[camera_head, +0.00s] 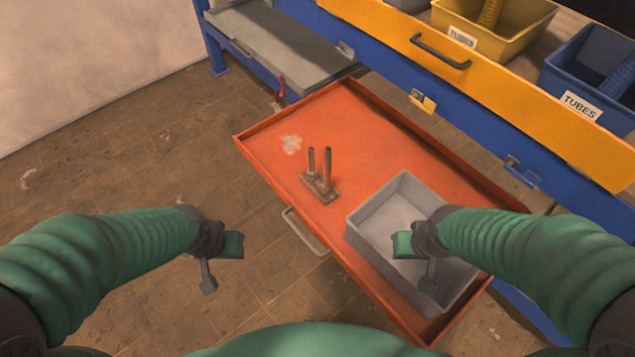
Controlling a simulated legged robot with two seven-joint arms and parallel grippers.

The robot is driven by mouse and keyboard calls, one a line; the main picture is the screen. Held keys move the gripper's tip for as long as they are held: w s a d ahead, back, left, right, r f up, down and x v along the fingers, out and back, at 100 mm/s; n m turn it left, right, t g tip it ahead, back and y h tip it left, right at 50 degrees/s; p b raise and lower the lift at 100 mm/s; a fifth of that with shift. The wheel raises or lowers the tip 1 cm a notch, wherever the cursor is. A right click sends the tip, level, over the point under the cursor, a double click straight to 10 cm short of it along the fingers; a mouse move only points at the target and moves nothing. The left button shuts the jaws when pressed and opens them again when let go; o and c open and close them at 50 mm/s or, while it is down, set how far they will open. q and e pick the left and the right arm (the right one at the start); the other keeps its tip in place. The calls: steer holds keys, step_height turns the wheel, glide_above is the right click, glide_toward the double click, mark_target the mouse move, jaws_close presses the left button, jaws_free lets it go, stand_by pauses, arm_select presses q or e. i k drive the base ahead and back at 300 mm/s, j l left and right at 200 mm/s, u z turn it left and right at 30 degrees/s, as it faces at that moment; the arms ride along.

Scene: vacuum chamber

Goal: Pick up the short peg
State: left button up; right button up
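The short peg (311,162) stands upright at the left of a small metal base plate (318,189) in the orange drawer (374,128). A longer peg (327,167) stands upright right beside it on the same plate. My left gripper (221,262) is left of and nearer than the pegs, outside the drawer, over the floor. Its fingers are apart with nothing between them. My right gripper (416,260) is right of and nearer than the pegs, over the grey bin (361,240). Its fingers are also apart and empty. Neither gripper touches a peg.
The open grey bin fills the right near part of the drawer. The drawer has a raised rim and a front handle (304,232). A yellow drawer front (492,76) with tubs labelled TUBES (584,104) stands behind. Bare drawer floor surrounds the pegs' left and far sides.

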mark_target(312, 169)
steer(key=z, duration=0.25)
steer(key=i+j+z, duration=0.15)
steer(key=z, duration=0.25)
steer(key=i+j+z, duration=0.1)
steer(key=j+z, duration=0.25)
steer(key=i+j+z, duration=0.1)
steer(key=j+z, duration=0.15)
steer(key=z, duration=0.15)
steer(key=i+j+z, duration=0.1)
steer(key=j, duration=0.5)
steer(key=i+j+z, duration=0.1)
steer(key=j, duration=0.5)
steer(key=j+z, duration=0.1)
steer(key=j, duration=0.5)
steer(key=i, duration=0.05)
